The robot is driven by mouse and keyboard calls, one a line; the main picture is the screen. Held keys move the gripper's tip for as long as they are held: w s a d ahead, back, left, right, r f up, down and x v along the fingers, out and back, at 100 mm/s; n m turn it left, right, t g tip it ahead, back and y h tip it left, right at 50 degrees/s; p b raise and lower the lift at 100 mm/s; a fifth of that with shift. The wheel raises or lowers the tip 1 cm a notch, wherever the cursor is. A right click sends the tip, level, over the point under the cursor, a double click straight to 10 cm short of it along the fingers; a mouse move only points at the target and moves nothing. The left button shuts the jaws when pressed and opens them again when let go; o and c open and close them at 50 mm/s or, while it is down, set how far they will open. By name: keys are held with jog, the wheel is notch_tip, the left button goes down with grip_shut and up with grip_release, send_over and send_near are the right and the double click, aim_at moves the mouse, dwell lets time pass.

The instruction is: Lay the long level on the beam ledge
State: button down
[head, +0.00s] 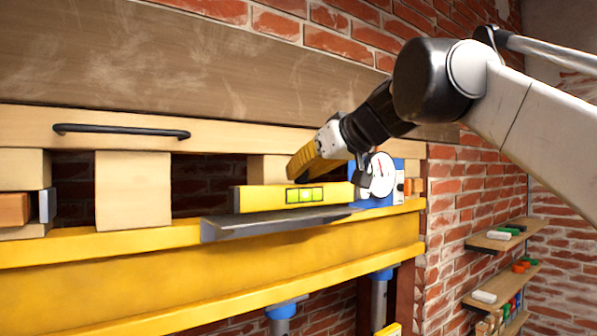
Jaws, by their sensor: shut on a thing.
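The long level (270,199) is a yellow bar with bright green vials, seen side-on and roughly horizontal in the head view. It is over the grey beam ledge (235,230), which sticks out in front of the yellow beam. I cannot tell whether its underside touches the ledge or is slightly above it. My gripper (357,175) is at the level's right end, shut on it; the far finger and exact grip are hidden. A yellow ribbed piece (308,161) shows beside my gripper, above the level; I cannot tell what it belongs to.
A blue-framed white dial gauge (381,176) stands close behind and right of my gripper. Wooden blocks (132,190) stand on the yellow beam (130,285). A black bar handle (120,131) is on the timber above. Small shelves (500,240) with coloured items hang at right.

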jog(key=shift+f+b, duration=0.4)
jog(key=shift+f, duration=0.25)
jog(key=c, duration=1.3)
grip_release()
jog(key=shift+c, duration=0.2)
jog(key=shift+s+r, duration=0.1)
jog(key=v, duration=1.2)
jog(key=s+d+f+m+g+h+b, duration=0.1)
jog(key=s+d+f+h+b, duration=0.15)
jog(key=f+b, duration=1.45)
jog(key=s+d+f+m+g+h+b, duration=0.1)
jog(key=s+f+m+b, duration=0.3)
jog(key=f, duration=2.6)
jog(key=s+d+f+h+b, duration=0.1)
jog(key=s+f+b, duration=0.3)
jog(key=f, duration=1.1)
jog(key=s+d+f+m+g+h+b, duration=0.1)
jog(key=s+d+f+b, duration=0.2)
jog(key=f+b, duration=0.6)
jog(key=s+d+f+g+h+b, duration=0.1)
jog(key=s+f+b, duration=0.4)
jog(key=f, duration=1.7)
jog(key=shift+d+f+m+h+b, duration=0.3)
jog(key=shift+d+m+h+b, duration=0.15)
jog(key=shift+d+b, duration=0.4)
jog(key=shift+s, duration=0.1)
